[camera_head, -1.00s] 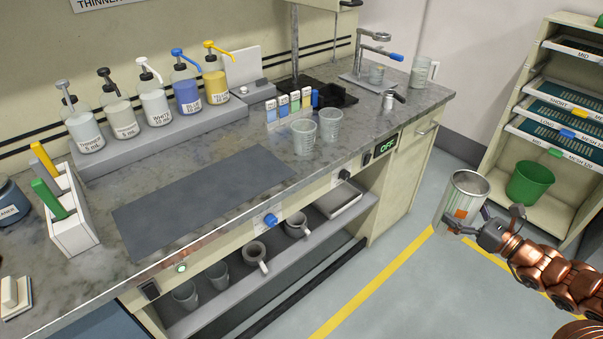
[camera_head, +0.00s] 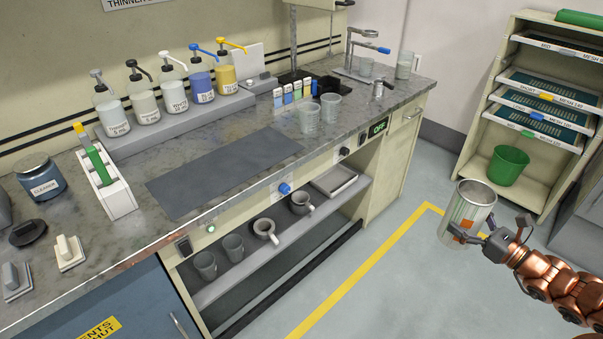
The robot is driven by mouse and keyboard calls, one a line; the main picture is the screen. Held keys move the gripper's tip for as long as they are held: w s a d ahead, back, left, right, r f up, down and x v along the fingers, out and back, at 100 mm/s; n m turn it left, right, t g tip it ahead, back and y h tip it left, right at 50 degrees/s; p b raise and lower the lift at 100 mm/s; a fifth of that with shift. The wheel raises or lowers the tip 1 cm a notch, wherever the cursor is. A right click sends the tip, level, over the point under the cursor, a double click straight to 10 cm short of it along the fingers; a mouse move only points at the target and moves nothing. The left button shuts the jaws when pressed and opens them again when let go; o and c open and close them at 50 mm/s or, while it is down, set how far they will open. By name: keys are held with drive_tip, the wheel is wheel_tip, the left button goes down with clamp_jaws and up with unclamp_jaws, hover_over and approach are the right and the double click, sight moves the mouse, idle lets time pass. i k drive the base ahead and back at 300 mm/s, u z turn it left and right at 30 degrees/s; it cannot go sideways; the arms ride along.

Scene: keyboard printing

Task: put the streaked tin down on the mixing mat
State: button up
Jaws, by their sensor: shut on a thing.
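The streaked tin (camera_head: 468,212) is a silvery, open-topped can with orange marks on its side. My gripper (camera_head: 484,237) is shut on its lower right side and holds it tilted in the air over the floor, at the right of the view. The tin hides part of the fingers. The mixing mat (camera_head: 222,172) is a dark grey rectangle lying flat on the bench top, well to the left of the tin. Nothing stands on the mat.
Pump bottles (camera_head: 200,79) stand on a riser behind the mat. Mugs (camera_head: 265,231) sit on the shelf below. A screen rack (camera_head: 540,105) stands at right.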

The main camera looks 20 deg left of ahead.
sight(260, 149)
drive_tip(key=k, duration=0.15)
drive_tip(key=u, duration=0.8)
